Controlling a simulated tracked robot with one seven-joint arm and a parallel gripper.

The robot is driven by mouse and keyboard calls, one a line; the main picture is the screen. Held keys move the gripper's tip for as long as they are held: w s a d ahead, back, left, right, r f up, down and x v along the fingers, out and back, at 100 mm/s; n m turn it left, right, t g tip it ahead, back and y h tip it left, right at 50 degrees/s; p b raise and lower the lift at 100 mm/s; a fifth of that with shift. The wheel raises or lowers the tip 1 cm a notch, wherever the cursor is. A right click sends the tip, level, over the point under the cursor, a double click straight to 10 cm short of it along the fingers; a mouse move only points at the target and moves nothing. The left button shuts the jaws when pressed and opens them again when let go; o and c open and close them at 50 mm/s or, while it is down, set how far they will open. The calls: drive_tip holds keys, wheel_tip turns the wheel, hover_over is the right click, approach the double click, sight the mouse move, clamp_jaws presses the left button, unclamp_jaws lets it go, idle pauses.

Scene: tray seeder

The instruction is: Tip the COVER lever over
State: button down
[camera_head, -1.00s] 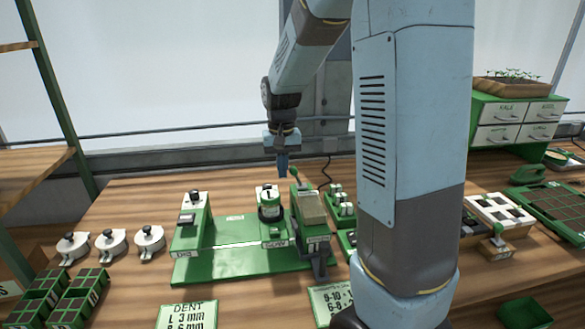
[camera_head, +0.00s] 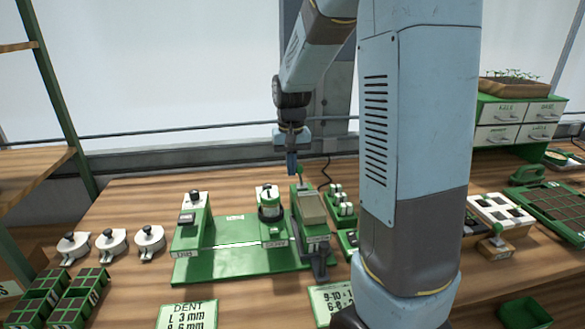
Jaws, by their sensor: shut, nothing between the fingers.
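The green seeder machine (camera_head: 235,262) stands on the wooden bench, with several stations on its base plate. The station at its right end has a tan block (camera_head: 311,208) on top and a label too small to read surely. A lever with a green knob (camera_head: 299,170) rises at the back of that station; I take it for the COVER lever. My gripper (camera_head: 292,172) points down just left of the knob, fingers shut and empty. The two overlap in this view, so I cannot tell whether they touch.
White round lidded parts (camera_head: 149,240) sit at left. A dent card (camera_head: 188,314) lies in front.

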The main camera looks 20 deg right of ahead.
drive_tip(key=shift+s+d+f, duration=0.25)
drive_tip(key=shift+f, duration=0.1)
drive_tip(key=shift+s+d, duration=0.25)
drive_tip(key=shift+d, duration=0.75)
drive_tip(key=shift+w+d, duration=0.1)
drive_tip(key=shift+w, duration=0.05)
drive_tip(key=shift+w+a+r, duration=0.15)
drive_tip(key=shift+a+r, duration=0.15)
drive_tip(key=shift+r, duration=0.45)
drive_tip(key=shift+w+a+r, duration=0.1)
drive_tip(key=shift+a+r, duration=0.15)
drive_tip(key=shift+r, duration=0.95)
drive_tip(key=shift+a+r, duration=0.25)
drive_tip(key=shift+r, duration=0.95)
drive_tip(key=shift+r, duration=0.1)
drive_tip(key=s+a+r+n+t, duration=0.1)
drive_tip(key=s+r+t, duration=0.1)
drive_tip(key=s, duration=0.9)
drive_tip(key=s+a+r+n+t, duration=0.1)
drive_tip(key=s+r, duration=0.4)
drive_tip(key=s, duration=0.7)
drive_tip(key=a+t, duration=0.1)
drive_tip(key=t, duration=0.1)
drive_tip(key=shift+a+r+t, duration=0.25)
drive_tip(key=shift+a+t, duration=0.05)
